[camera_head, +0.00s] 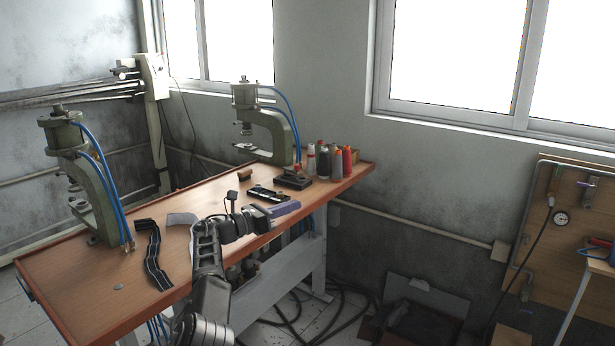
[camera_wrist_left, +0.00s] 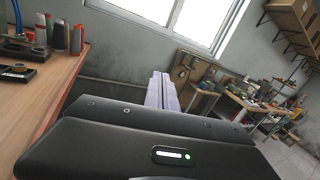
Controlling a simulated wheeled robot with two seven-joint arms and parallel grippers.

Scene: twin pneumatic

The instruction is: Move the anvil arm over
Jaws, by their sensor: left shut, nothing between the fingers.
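Two green C-frame pneumatic presses with blue hoses stand on the wooden bench: a near one (camera_head: 97,195) at the left and a far one (camera_head: 277,130) at the back. I cannot tell which part is the anvil arm; the lower parts of the presses are small in view. My left gripper (camera_head: 286,208) is over the bench's front right edge, shut and empty, apart from both presses. Its closed pale fingers (camera_wrist_left: 162,93) also show in the left wrist view, pointing away from the bench. My right gripper is out of view.
Several bottles and cans (camera_head: 325,160) stand at the bench's far right corner, beside a dark box (camera_head: 293,182) and a black tray (camera_head: 266,194). A black striped strap (camera_head: 152,256) lies near the near press. The bench's front left (camera_head: 75,285) is mostly clear.

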